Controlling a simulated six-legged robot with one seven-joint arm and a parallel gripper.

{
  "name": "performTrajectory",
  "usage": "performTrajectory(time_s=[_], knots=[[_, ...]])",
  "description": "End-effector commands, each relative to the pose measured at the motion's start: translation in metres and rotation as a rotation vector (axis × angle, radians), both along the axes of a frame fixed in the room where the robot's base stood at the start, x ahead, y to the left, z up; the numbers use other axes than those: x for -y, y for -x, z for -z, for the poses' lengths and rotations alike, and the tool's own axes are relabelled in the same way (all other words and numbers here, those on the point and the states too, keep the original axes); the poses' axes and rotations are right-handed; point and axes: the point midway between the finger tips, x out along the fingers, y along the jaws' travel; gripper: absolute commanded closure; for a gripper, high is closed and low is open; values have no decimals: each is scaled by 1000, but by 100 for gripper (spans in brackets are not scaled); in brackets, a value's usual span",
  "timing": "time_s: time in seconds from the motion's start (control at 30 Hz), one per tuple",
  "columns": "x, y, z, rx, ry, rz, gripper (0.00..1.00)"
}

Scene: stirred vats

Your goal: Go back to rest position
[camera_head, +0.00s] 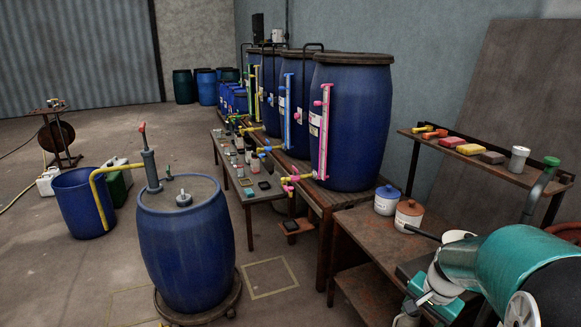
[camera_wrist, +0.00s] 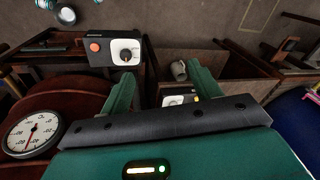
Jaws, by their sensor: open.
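My gripper (camera_wrist: 163,82) shows in the wrist view with its two green fingers spread apart. Nothing is held between them. In the head view, my teal arm fills the lower right corner, beside the wooden bench. I cannot make out the fingers there.
In the wrist view, a control box (camera_wrist: 114,47) with an orange button is just beyond the left finger, and a round dial (camera_wrist: 33,135) is at lower left. In the head view, blue vats (camera_head: 352,125) line the wall, a shelf (camera_head: 480,165) is right, and a drum (camera_head: 185,245) stands on the floor.

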Motion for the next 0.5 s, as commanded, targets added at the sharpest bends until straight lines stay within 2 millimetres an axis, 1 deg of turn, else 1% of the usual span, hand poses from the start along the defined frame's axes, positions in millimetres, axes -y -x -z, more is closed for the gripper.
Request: performTrajectory(time_s=[0.03,0.2,0.33,0.5], knots=[[-15,5,-18,25,13,-55,37],[-60,31,-63,81,59,-235,37],[-90,56,-91,124,104,-371,37],[-124,94,-119,177,171,-544,37]])
